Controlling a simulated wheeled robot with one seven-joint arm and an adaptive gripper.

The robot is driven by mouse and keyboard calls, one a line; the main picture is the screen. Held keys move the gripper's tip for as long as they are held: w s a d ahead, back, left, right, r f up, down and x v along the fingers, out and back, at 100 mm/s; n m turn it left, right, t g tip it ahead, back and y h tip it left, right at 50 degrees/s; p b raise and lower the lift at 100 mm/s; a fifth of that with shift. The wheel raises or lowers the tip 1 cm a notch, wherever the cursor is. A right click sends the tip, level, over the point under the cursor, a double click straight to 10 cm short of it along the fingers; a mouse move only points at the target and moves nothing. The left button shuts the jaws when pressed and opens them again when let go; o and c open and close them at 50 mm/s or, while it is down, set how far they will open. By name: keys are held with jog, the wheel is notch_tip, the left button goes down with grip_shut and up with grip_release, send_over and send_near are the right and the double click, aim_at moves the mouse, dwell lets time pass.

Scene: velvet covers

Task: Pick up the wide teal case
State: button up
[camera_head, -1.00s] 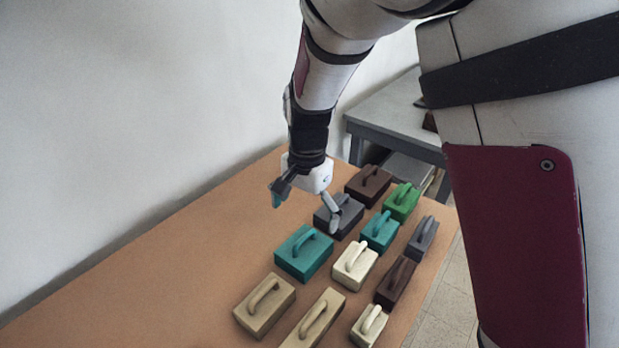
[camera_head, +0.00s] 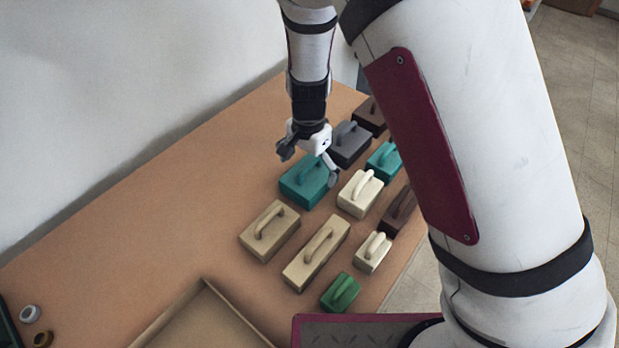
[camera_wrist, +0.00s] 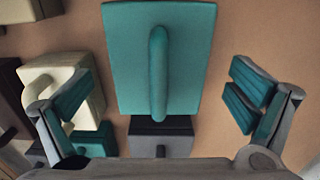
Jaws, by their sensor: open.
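The wide teal case (camera_head: 300,191) is a box with a rounded handle on top, standing on the table in the head view. In the wrist view the wide teal case (camera_wrist: 190,60) fills the upper middle, its handle running up and down the picture. My gripper (camera_head: 308,166) is above the far part of this case. Its two fingers are spread wide and empty, one on each side of the case's line in the wrist view (camera_wrist: 160,100). A smaller teal case (camera_head: 384,160) stands farther right.
A grey case (camera_head: 350,153) stands just behind the teal one, and a cream case (camera_head: 352,205) close at its right. Tan cases (camera_head: 262,246) stand nearer. A cardboard-coloured tray (camera_head: 172,316) is at the front.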

aim_at(309, 174)
jog(key=shift+f, duration=1.85)
jog(key=c, duration=1.3)
jog(key=shift+r, duration=0.1)
